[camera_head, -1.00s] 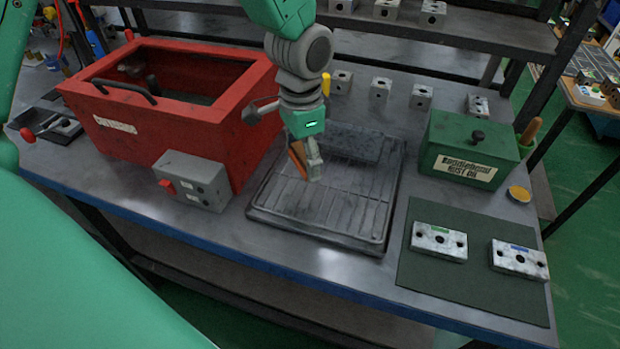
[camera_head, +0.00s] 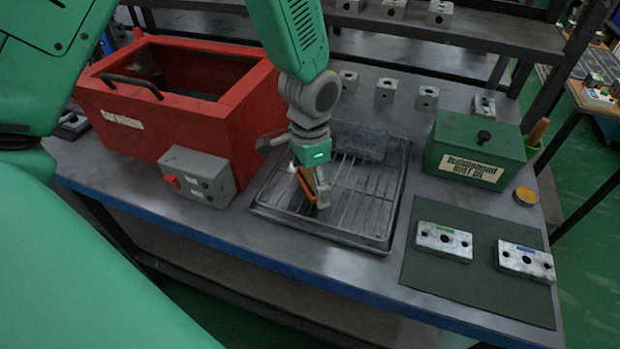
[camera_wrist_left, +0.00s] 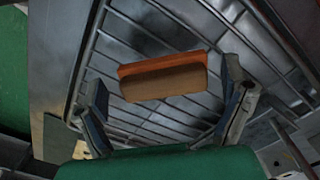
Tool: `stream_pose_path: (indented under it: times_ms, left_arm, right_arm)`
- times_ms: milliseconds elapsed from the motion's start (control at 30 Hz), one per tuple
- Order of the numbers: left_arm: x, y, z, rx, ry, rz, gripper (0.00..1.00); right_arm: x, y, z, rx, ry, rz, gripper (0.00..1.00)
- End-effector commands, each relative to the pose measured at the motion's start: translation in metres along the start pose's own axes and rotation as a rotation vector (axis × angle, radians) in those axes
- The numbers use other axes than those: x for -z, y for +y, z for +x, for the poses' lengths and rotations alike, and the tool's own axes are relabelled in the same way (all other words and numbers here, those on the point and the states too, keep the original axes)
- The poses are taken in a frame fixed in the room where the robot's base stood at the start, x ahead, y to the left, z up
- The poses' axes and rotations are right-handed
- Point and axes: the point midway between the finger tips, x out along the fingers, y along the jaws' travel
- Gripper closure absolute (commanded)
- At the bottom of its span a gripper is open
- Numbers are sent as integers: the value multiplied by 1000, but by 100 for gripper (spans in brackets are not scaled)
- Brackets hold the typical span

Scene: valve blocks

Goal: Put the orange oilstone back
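The orange oilstone (camera_head: 306,184) is at the left part of the dark tray with a wire rack (camera_head: 362,214). In the left wrist view the oilstone (camera_wrist_left: 163,80) shows an orange edge and a brownish face. My left gripper (camera_head: 308,180) points down over the tray. Its two fingers (camera_wrist_left: 165,105) are spread on either side of the oilstone, with a small gap visible at each end. I cannot tell whether the oilstone rests fully on the rack. My right gripper is not in view.
A red open box (camera_head: 181,128) with a grey switch box (camera_head: 197,178) stands left of the tray. A grey block (camera_head: 357,142) lies at the tray's back. A green lidded box (camera_head: 474,150) and a dark mat (camera_head: 474,285) with two valve blocks are at right.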

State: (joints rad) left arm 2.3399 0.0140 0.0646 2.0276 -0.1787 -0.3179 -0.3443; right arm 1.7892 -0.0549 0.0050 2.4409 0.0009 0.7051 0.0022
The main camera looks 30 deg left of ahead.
Motion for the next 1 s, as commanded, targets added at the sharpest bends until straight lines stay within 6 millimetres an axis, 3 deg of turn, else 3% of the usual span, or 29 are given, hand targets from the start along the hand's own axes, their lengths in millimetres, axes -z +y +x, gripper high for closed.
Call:
stream_pose_path:
  times_ms: [167, 267, 700, 1000]
  left_arm:
    - [0, -1, -4, 0, 2, 1, 9]
    - [0, -2, -16, 1, 5, 1, 9]
    - [0, -2, -103, 1, 4, 1, 9]
    - [0, -1, -120, -1, 1, 1, 9]
  right_arm:
    - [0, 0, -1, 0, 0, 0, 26]
    - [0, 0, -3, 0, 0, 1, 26]
    - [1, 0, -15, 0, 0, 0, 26]
    - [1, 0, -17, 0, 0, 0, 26]
